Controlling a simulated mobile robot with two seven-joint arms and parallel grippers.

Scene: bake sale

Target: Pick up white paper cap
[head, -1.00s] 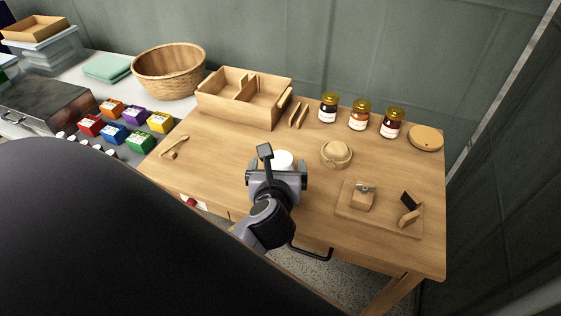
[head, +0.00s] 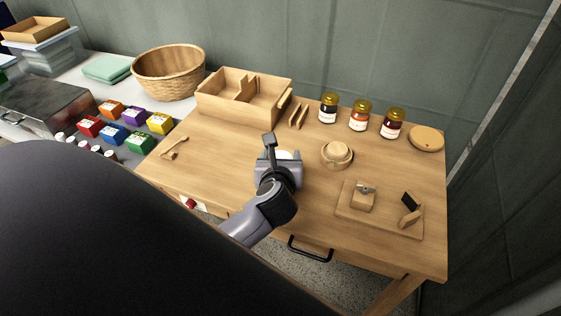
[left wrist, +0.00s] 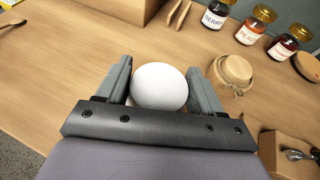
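The white paper cap (left wrist: 160,87) shows in the left wrist view as a smooth white round shape between my left gripper's two fingers. In the head view only a small pale part of the cap (head: 286,155) shows past the gripper, over the wooden table (head: 225,150). My left gripper (head: 284,158) comes down over the cap and hides most of it. In the left wrist view the fingers of my left gripper (left wrist: 160,82) stand wide apart, one on each side of the cap. Whether they touch it is hard to tell. My right gripper is not in view.
A tan lidded jar (head: 337,154) stands right of the gripper. Labelled jars (head: 358,117) and a divided wooden box (head: 243,95) stand behind. A wooden board with small tools (head: 380,211) lies at right, a wooden scoop (head: 174,148) at left.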

